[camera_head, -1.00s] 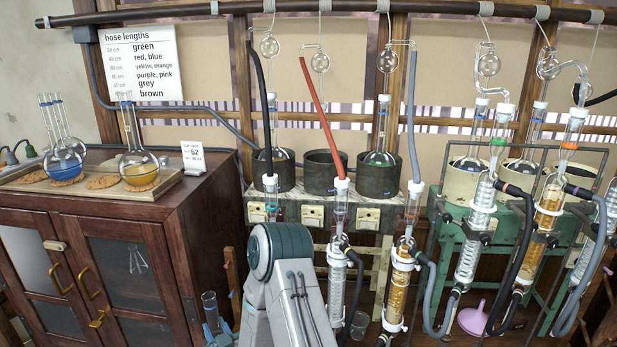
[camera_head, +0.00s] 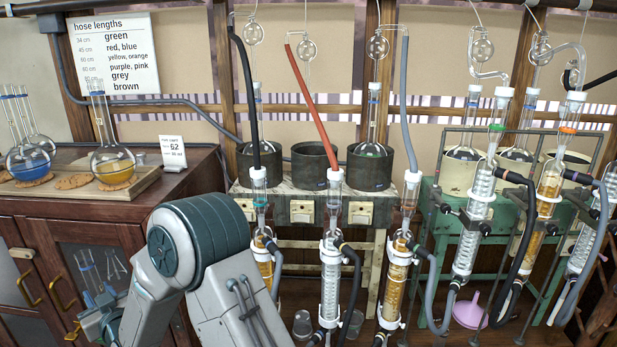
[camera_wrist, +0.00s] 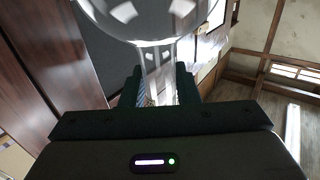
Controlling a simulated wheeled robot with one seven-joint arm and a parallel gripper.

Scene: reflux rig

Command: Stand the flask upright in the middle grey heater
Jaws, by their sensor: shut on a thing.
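The middle grey heater (camera_head: 314,168) is an empty dark pot on the bench, between two grey heaters that each hold a flask. A red hose runs down in front of it. In the wrist view, my gripper (camera_wrist: 160,88) is shut on the neck of a clear glass flask (camera_wrist: 150,18). The round bulb lies beyond the fingers, cut off by the top edge. In the head view, my arm bends down at the lower left, left of and below the heaters. The held flask cannot be made out clearly there.
Left grey heater (camera_head: 248,163) and right grey heater (camera_head: 370,170) flank the middle one. Condensers with hoses (camera_head: 331,270) stand in front of the bench. A wooden cabinet (camera_head: 60,225) with a tray of flasks is at left. Cream heaters stand at right.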

